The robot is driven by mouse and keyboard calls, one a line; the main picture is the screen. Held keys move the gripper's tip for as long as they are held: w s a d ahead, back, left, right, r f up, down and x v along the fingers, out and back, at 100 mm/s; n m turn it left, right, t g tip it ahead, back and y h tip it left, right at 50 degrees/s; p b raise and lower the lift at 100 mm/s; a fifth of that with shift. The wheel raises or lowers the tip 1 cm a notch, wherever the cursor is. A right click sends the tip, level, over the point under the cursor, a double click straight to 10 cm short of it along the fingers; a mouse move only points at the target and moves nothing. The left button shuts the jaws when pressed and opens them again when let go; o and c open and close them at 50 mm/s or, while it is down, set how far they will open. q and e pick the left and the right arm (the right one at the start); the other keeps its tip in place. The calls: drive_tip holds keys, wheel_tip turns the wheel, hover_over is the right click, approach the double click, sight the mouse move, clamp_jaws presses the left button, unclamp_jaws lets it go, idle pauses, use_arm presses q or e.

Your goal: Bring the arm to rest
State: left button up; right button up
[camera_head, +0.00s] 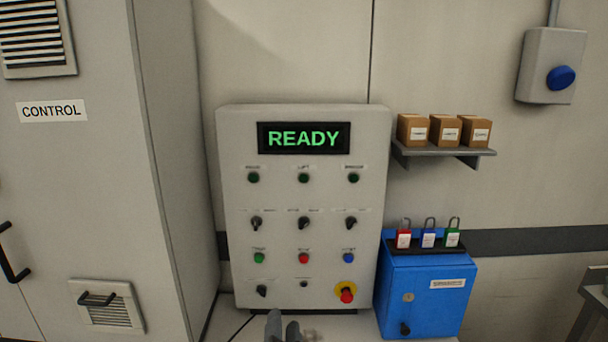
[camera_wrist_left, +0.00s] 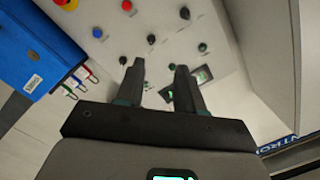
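My left gripper (camera_head: 283,322) shows at the bottom edge of the head view, in front of the lower part of the control panel (camera_head: 325,180). In the left wrist view, the two fingers of my left gripper (camera_wrist_left: 160,68) stand apart with nothing between them. The panel (camera_wrist_left: 222,30) shows behind them, turned around, and the fingers look clear of its knobs. The panel display (camera_head: 303,138) reads READY in green. Lamps, switches, buttons and a red emergency stop (camera_head: 346,292) are on the panel. My right gripper is not in view.
A blue box (camera_head: 430,295) with several padlocks on top stands right of the panel. A shelf (camera_head: 445,152) with small cartons is above it. A grey cabinet (camera_head: 95,190) labelled CONTROL is at left. A grey box with a blue button (camera_head: 560,77) hangs at upper right.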

use_arm(q)
drive_tip(key=a+f+n+g+y, duration=0.1)
drive_tip(key=a+f+g, duration=0.2)
drive_tip(key=a+f, duration=0.55)
drive_tip(key=a+f+g+y, duration=0.15)
drive_tip(key=a+f, duration=0.35)
drive_tip(key=f, duration=0.6)
drive_tip(key=s+a+f+n+g+h, duration=0.25)
drive_tip(key=s+f+g, duration=0.3)
drive_tip(key=f, duration=0.55)
drive_tip(key=s+d+f+n+g+h, duration=0.2)
drive_tip(key=s+d+f+n+g, duration=0.1)
drive_tip(key=s, duration=0.6)
drive_tip(key=s+d+f+n+g+h, duration=0.3)
drive_tip(key=s+d+f+g, duration=0.1)
drive_tip(key=s, duration=0.5)
drive_tip(key=shift+s+d+n, duration=0.15)
drive_tip(key=shift+d+n, duration=0.15)
drive_tip(key=shift+n, duration=0.05)
